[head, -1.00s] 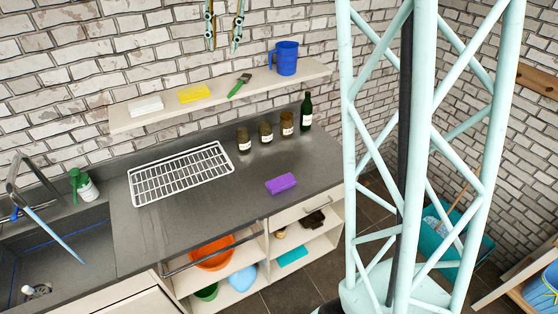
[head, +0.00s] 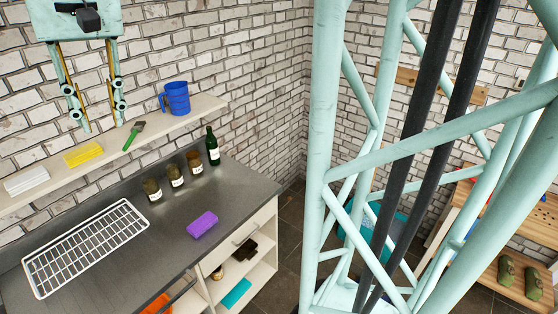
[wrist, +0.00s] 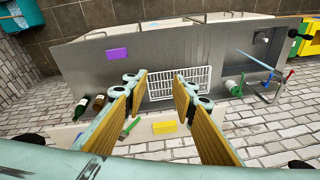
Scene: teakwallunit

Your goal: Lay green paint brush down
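The green paint brush (head: 132,137), with a green handle and a dark head, is on the wall shelf (head: 205,107), between the yellow block and the blue mug. It looks to lie across the shelf. In the wrist view the brush (wrist: 130,127) shows beside one finger, which may hide part of it. My gripper (head: 105,126) is open and empty, pointing down, above and to the left of the brush in the head view. In the wrist view its two fingers (wrist: 160,78) are spread apart, with nothing between them.
The shelf also holds a white block (head: 26,180), a yellow block (head: 83,153) and a blue mug (head: 178,98). Below, the grey counter (head: 170,240) holds a white rack (head: 85,250), a purple block (head: 202,224), several jars and a green bottle (head: 213,150).

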